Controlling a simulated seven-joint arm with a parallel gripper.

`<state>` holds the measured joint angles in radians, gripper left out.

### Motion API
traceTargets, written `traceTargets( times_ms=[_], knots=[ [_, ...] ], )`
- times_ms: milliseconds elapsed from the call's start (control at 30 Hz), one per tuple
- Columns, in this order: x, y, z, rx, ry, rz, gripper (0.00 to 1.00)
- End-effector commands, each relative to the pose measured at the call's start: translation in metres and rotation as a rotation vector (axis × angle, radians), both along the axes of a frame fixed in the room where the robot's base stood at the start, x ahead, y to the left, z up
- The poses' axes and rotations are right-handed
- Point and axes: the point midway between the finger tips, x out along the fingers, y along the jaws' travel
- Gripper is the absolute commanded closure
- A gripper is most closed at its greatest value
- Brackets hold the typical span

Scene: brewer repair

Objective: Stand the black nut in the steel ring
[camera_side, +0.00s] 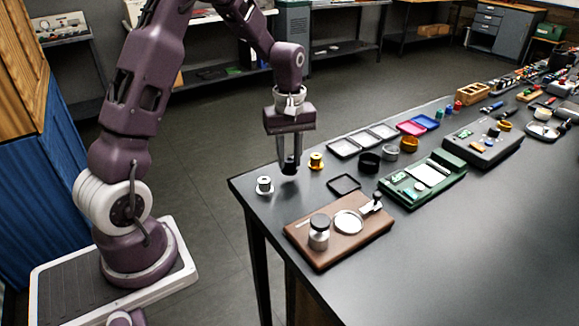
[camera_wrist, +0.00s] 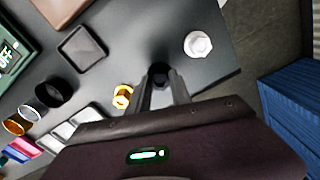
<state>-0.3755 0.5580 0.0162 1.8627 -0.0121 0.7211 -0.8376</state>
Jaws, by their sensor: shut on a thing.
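My gripper (camera_side: 289,166) points down over the near left part of the dark table. It is shut on the black nut (camera_wrist: 160,71), which shows between the fingertips in the wrist view. In the side view the dark nut blends with the fingers, and I cannot tell whether it touches the table. The steel ring (camera_side: 390,152) stands to the right, between a black ring (camera_side: 369,161) and a brass ring (camera_side: 409,144). It also shows at the left of the wrist view (camera_wrist: 32,115), and nothing is seen standing in it.
A white nut (camera_side: 265,185) and a gold nut (camera_side: 316,160) stand on either side of my gripper. A square black tray (camera_side: 344,184), a brown board (camera_side: 338,232) and a green board (camera_side: 422,182) lie nearby. Pale trays (camera_side: 363,138) lie behind the rings.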

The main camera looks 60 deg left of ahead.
Motion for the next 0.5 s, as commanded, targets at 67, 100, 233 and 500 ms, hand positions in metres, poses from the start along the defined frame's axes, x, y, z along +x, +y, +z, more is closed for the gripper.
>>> traceTargets(
  times_ms=[67, 100, 233, 500],
  knots=[
    [0.002, 0.001, 0.023, 0.004, -0.008, 0.001, 1.0],
    [0.002, 0.001, 0.034, 0.003, -0.007, 0.001, 1.0],
    [0.001, 0.0, 0.061, 0.002, -0.005, 0.001, 1.0],
    [0.013, -0.062, 0.071, -0.001, 0.0, -0.155, 1.0]
  ],
)
